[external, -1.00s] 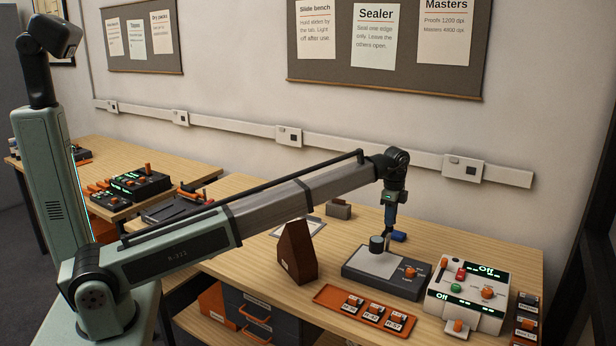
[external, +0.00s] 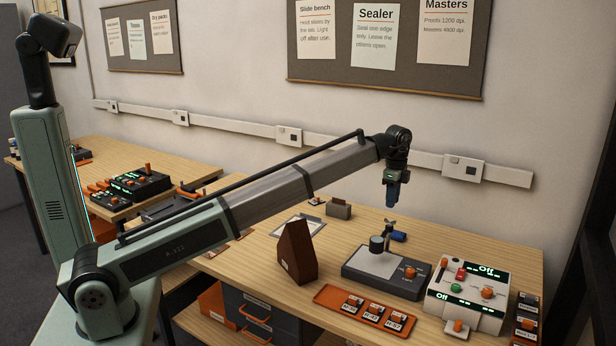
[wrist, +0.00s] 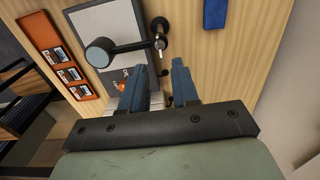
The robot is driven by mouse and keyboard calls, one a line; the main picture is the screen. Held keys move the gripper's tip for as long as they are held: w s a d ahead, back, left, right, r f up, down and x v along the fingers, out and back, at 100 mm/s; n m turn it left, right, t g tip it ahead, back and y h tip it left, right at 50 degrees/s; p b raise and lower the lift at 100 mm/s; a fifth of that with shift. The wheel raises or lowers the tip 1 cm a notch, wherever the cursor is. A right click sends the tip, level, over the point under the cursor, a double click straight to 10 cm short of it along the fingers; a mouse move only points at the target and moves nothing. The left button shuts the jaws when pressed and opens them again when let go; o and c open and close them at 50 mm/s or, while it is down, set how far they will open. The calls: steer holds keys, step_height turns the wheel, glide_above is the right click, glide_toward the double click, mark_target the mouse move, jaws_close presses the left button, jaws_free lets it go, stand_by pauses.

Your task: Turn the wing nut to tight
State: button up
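A dark post with a small metallic fitting, which looks like the wing nut (external: 389,227), stands at the back edge of a grey copy-stand base (external: 362,288). In the wrist view the wing nut (wrist: 160,43) is at top centre, where a thin arm joins the post. That arm carries a round dark-teal head (external: 376,244) over the pale plate. I cannot read which way the wings point. My gripper (external: 391,207) points down above the post, apart from it. In the wrist view my gripper (wrist: 157,72) has its two blue fingers spread with nothing between them.
A white control box (external: 466,297) stands to the right. An orange tray (external: 331,298) with small labelled pieces is in front; a brown wedge-shaped box (external: 296,254) stands left. The table behind the post is mostly clear.

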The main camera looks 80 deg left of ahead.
step_height(320, 180, up, 7)
stand_by(0.3)
